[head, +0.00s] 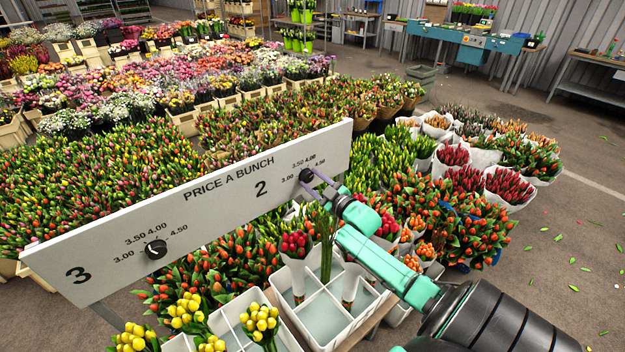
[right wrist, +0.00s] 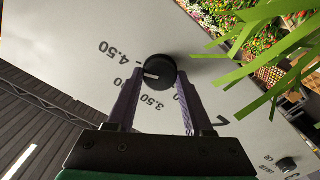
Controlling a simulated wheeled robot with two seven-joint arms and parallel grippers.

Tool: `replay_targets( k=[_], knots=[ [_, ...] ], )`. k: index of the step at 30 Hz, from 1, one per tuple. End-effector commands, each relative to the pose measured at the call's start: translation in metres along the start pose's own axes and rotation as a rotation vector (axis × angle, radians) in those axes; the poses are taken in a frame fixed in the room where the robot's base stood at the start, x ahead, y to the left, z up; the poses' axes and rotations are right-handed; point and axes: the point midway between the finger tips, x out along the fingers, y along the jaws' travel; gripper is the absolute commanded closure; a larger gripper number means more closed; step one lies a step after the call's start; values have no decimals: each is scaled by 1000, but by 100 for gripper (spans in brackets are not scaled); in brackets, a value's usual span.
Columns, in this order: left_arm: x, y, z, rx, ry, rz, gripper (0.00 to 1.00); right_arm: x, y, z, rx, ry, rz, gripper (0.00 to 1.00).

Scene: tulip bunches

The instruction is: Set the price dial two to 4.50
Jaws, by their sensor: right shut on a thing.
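The white price board (head: 110,235) reads "PRICE A BUNCH" and carries numbered black dials. Dial two (head: 306,175) is at the board's right end, beside the number 2. The fingers hide part of the scale. Dial three (head: 155,249) is untouched. My left gripper is not in view.
White crates (head: 335,325) with tulip bunches stand below the board, under my right arm. Green leaves (right wrist: 275,60) hang close on the right in the wrist view. Wrapped tulips (head: 510,185) fill the floor at right. Open floor (head: 570,270) lies further right.

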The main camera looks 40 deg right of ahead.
Motion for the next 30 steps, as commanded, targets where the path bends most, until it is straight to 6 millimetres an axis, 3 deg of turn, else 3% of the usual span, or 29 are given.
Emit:
replay_targets(
  k=[9, 23, 24, 26, 30],
  knots=[
    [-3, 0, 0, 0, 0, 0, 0, -1, -2, 2, 113, -6, -3, 100],
    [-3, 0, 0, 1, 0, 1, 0, -1, -2, 3, 131, -6, -3, 100],
    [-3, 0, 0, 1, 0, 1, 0, -1, -2, 3, 131, -6, -3, 45],
    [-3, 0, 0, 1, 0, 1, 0, -1, -2, 3, 131, -6, -3, 22],
    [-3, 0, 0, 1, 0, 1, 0, 0, -1, 2, 129, -4, -2, 19]
  ],
)
